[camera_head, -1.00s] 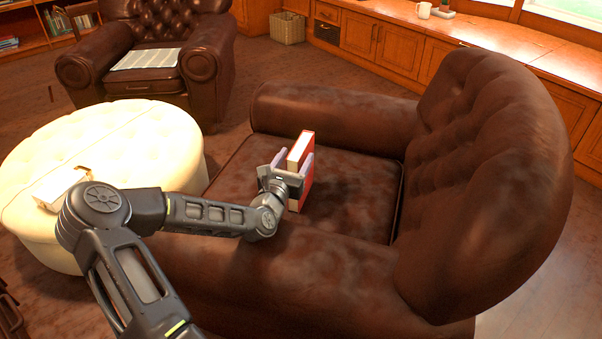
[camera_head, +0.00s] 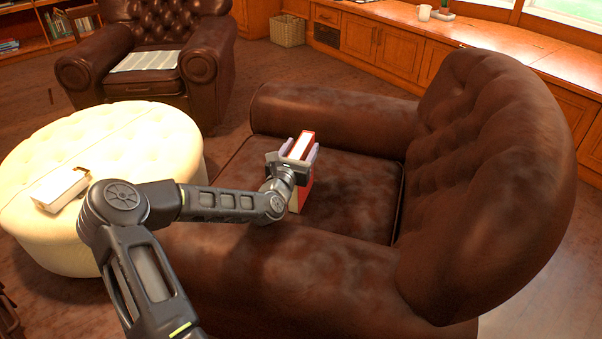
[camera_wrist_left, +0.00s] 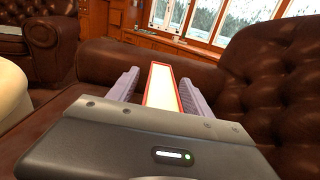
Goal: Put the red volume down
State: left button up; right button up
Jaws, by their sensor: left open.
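The red volume (camera_head: 302,150) stands upright on the seat of the near brown leather armchair (camera_head: 345,190), with its pale page edges facing up. My left gripper (camera_head: 299,155) is around the upper part of the book, one finger on each side. In the left wrist view the book (camera_wrist_left: 161,88) stands between the two pale purple fingers (camera_wrist_left: 160,86), with a gap visible on the right side at least. The jaws are open. The book's lower part is partly hidden by the gripper. My right gripper is not in view.
A cream tufted ottoman (camera_head: 140,135) stands to the left with a pale book (camera_head: 62,188) on it. The chair's near arm (camera_head: 300,260) lies under my left arm. A second armchair (camera_head: 150,50) and wooden cabinets (camera_head: 400,45) are behind. The seat around the book is clear.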

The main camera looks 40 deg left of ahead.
pick_arm(q)
grip_shut()
dwell(0.5)
dwell(0.8)
jog(key=shift+r, duration=0.1)
